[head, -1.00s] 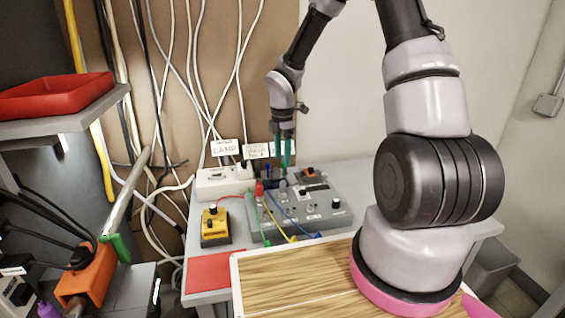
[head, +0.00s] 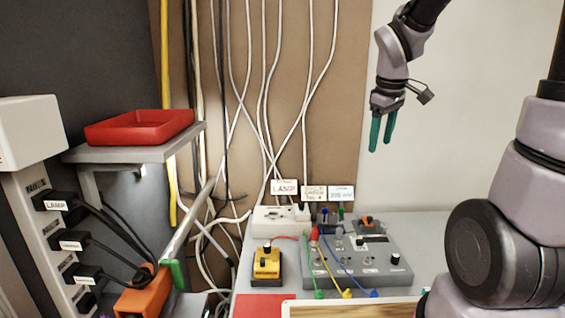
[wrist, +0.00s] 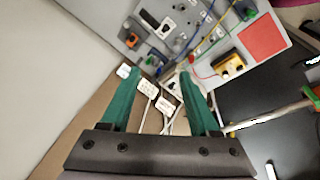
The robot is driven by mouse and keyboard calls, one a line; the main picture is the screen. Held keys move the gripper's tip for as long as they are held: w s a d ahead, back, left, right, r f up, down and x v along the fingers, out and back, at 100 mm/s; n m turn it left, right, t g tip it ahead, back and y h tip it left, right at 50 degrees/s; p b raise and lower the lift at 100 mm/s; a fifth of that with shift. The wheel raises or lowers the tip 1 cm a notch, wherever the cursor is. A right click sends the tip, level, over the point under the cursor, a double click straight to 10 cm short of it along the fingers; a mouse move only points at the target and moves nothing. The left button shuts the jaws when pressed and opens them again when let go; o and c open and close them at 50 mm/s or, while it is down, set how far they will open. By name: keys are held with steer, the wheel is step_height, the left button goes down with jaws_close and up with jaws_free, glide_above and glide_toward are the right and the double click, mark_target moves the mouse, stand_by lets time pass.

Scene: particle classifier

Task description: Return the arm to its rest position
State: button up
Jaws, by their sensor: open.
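My gripper (head: 382,131) hangs in the air at the upper right of the head view, above and behind the grey control box. Its two green fingers are apart with nothing between them. In the wrist view my gripper (wrist: 160,90) is also open and empty, its green fingers spread at the left and right. My arm reaches up from the gripper and out of the top of the head view; another part of it fills the right side.
A grey control box (head: 377,258) with coloured cables and a yellow box (head: 266,264) stand on the table below. A white power strip (head: 268,222) and labels lie against the cable-hung wall. A red tray (head: 139,127) sits on a shelf at left.

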steer(key=s+r+m+t+y, duration=0.2)
steer(key=s+r+m+t, duration=0.1)
steer(key=s+r+m, duration=0.7)
steer(key=s+m, duration=0.1)
steer(key=s, duration=0.3)
steer(key=shift+r+t+y, duration=0.15)
steer(key=shift+t+y, duration=0.15)
steer(key=shift+t, duration=0.1)
steer(key=shift+w, duration=0.1)
